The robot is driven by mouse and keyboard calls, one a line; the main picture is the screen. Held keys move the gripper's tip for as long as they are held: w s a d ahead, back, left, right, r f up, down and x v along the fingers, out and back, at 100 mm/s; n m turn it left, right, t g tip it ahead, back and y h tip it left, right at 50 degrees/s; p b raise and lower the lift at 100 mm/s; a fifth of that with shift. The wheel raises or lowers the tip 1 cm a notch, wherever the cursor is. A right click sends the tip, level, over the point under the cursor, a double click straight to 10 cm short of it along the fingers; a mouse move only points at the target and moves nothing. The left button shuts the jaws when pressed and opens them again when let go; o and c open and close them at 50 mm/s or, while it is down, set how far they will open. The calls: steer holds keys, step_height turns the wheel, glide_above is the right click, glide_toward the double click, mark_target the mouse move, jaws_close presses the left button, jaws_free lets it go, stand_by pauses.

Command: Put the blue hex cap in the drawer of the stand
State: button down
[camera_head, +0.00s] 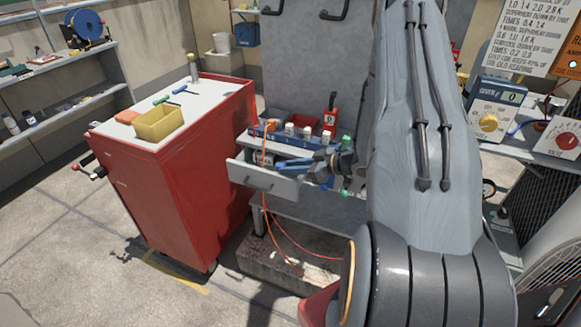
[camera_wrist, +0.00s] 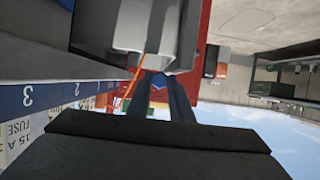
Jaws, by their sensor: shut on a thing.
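The drawer (camera_head: 283,187) of the grey stand (camera_head: 318,205) is pulled out, with its pale front and dark handle facing left. My gripper (camera_head: 284,166) reaches in from the right at about the height of the drawer's top edge. In the wrist view my gripper's two dark fingers (camera_wrist: 160,92) are shut on the blue hex cap (camera_wrist: 158,81), which shows as a small blue patch between the tips. In the head view I cannot tell the cap from the bluish fingers. Much of the drawer's inside is hidden by my gripper.
An orange cable (camera_head: 264,160) hangs past the drawer. A red cabinet (camera_head: 205,160) with a yellow bin (camera_head: 158,124) stands close on the left. Open floor lies in front.

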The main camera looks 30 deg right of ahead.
steer(key=shift+f, duration=0.25)
